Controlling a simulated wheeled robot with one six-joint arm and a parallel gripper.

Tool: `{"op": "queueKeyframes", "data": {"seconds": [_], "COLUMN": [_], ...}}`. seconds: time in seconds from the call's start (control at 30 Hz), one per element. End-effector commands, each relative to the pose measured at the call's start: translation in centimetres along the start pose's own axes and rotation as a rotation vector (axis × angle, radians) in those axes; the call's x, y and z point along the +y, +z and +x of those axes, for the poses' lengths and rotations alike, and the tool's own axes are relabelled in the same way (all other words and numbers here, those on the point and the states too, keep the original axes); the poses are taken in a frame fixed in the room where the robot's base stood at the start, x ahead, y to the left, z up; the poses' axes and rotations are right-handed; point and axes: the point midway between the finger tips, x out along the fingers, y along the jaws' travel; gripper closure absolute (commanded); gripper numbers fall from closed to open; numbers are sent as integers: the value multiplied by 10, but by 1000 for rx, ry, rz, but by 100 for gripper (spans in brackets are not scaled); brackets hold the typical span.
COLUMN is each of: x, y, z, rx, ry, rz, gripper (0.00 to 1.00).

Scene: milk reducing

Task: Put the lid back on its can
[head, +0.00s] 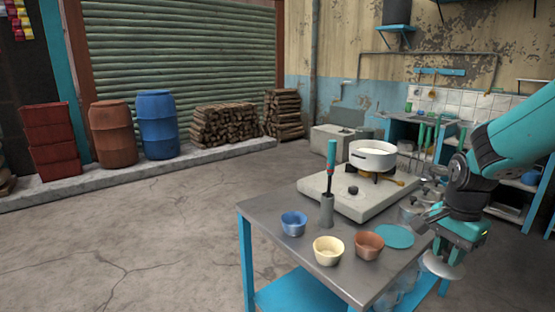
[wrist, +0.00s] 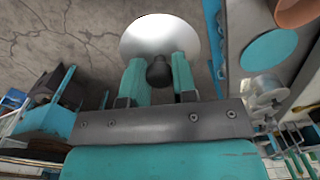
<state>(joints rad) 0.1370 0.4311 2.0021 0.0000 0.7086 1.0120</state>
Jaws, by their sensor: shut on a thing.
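My gripper (head: 437,246) hangs off the right side of the metal table, below the teal arm. It is shut on the dark knob (wrist: 158,72) of a pale, round metal lid. The lid (head: 444,265) hangs beneath the fingers in the head view, and the lid (wrist: 158,36) shows beyond the fingertips in the wrist view. The lid is clear of the table and touches nothing that I can see. Shiny metal vessels (wrist: 264,90) show right of the gripper in the wrist view; I cannot tell whether one is the can.
The table (head: 273,226) holds blue (head: 293,223), cream (head: 328,250) and brown (head: 369,245) bowls, a flat teal disc (head: 395,236), a holder with a red-and-teal tool, and a stove with a white pot (head: 373,156). The concrete floor at left is clear.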

Motion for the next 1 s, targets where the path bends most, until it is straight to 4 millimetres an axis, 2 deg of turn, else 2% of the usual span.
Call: {"op": "queueKeyframes", "data": {"seconds": [0.17,0.3,0.5,0.63,0.83,1.0], "x": [-8,-12,-12,-8,20,27], "y": [16,33,50,57,70,74], "z": [40,80,117,132,172,182], "rx": [-5,-6,-3,-4,-5,1], "ry": [7,6,2,2,3,-1], "rz": [-325,-670,-1021,-1125,-1153,-1151], "gripper": [97,97,97,97,97,97]}}
